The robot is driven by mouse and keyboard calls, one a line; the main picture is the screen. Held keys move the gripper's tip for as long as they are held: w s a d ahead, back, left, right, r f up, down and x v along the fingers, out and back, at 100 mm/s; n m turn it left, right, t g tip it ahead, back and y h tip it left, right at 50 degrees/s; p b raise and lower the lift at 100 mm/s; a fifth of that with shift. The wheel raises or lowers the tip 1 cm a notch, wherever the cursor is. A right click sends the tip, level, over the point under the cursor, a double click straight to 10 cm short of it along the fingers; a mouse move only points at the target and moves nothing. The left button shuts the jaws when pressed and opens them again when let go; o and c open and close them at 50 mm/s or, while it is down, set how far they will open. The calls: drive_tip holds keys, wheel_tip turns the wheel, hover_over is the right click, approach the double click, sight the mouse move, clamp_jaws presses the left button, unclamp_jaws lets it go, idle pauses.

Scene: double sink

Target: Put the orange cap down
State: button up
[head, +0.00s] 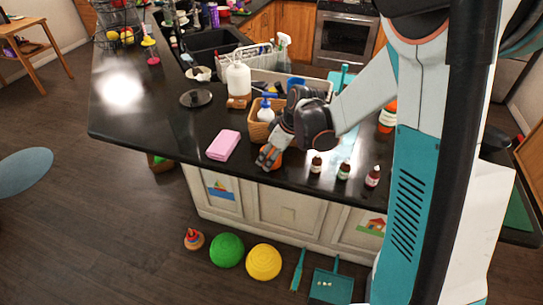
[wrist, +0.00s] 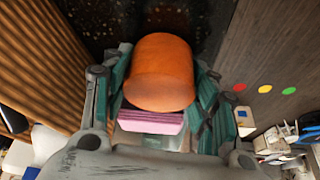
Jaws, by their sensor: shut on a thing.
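The orange cap (wrist: 162,70) is held between the two teal-padded fingers of my gripper (wrist: 160,92), filling the middle of the wrist view. In the head view my gripper (head: 268,158) points down at the front edge of the black counter (head: 165,125), right of the pink block (head: 223,145). Only a small orange part of the cap shows there, mostly hidden by the fingers. I cannot tell whether the cap touches the counter.
Several small brown bottles (head: 344,171) stand right of my gripper. A wicker basket (head: 255,131) with a blue-topped bottle (head: 265,111) is behind it. An orange container (head: 387,118) stands farther right. The counter's left part is mostly clear.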

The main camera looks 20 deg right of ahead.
drive_tip(key=shift+s+f, duration=0.1)
drive_tip(key=shift+f, duration=0.15)
drive_tip(key=o, duration=0.8)
drive_tip(key=p+v, duration=0.1)
drive_tip(key=v, duration=1.1)
drive_tip(key=shift+p, duration=0.35)
